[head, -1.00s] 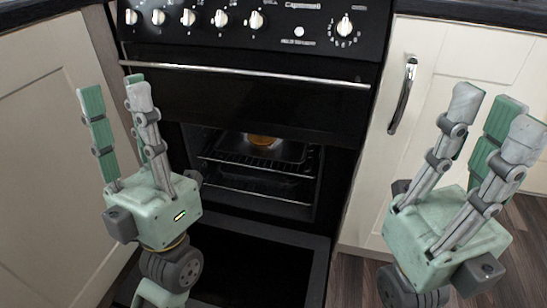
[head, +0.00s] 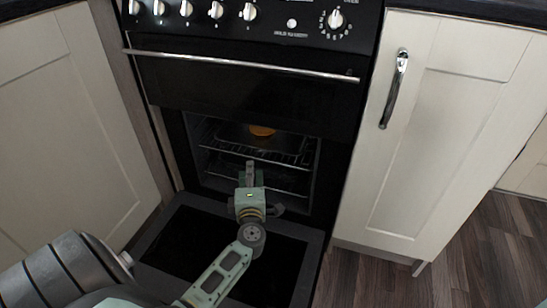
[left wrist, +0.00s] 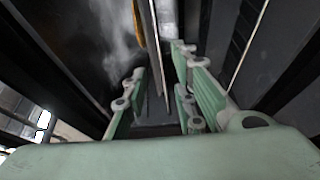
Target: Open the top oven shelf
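The oven's lower compartment is open, its door (head: 225,255) folded down. The top oven shelf (head: 262,155) is a wire rack inside, with a dark tray and an orange round item (head: 262,130) on it. My left gripper (head: 250,165) is at the opening, its fingers around the shelf's front edge height. In the left wrist view, my left gripper (left wrist: 160,95) has its fingers apart, with thin edge-on plates or bars between and beyond them; I cannot tell if they touch. My right gripper is out of view.
A lower rack (head: 255,180) is in the oven. A closed upper door with a metal handle (head: 240,68) and knobs are above. Cream cupboards stand on both sides; the right one has a handle (head: 395,88). Wood floor (head: 440,260) is free at right.

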